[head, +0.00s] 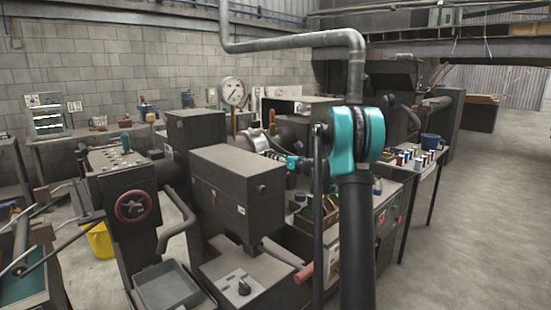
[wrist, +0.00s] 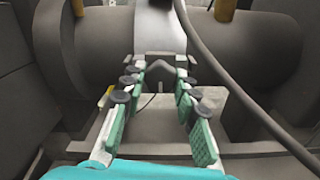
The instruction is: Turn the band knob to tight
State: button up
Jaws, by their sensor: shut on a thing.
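My gripper (wrist: 161,68) reaches forward in the wrist view, with its green-padded fingers closed on a small grey angular piece (wrist: 159,72). This piece appears to be the band knob; the fingertips hide its sides. It sits just below a pale metal band (wrist: 160,35) wrapped around a thick dark horizontal tube (wrist: 103,44). In the head view, my gripper (head: 277,153) points left at the silvery band area (head: 254,140), behind a dark boxy machine housing (head: 235,185). The knob cannot be made out there, and no tight marking is readable.
A dark hose (wrist: 222,70) curves close along the right of my gripper in the wrist view. A grey block (wrist: 160,118) lies below the fingers. In the head view, a pressure gauge (head: 232,92) stands behind the housing, and open floor (head: 465,225) lies at right.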

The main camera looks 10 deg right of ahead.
jog(key=m, duration=1.3)
jog(key=shift+m, duration=0.3)
dwell(0.4)
jog(key=o, duration=1.2)
jog(key=shift+c, duration=0.2)
jog(key=shift+s+d, duration=0.1)
jog(key=v, duration=1.1)
jog(key=shift+s+d, duration=0.2)
jog(key=shift+s, duration=0.15)
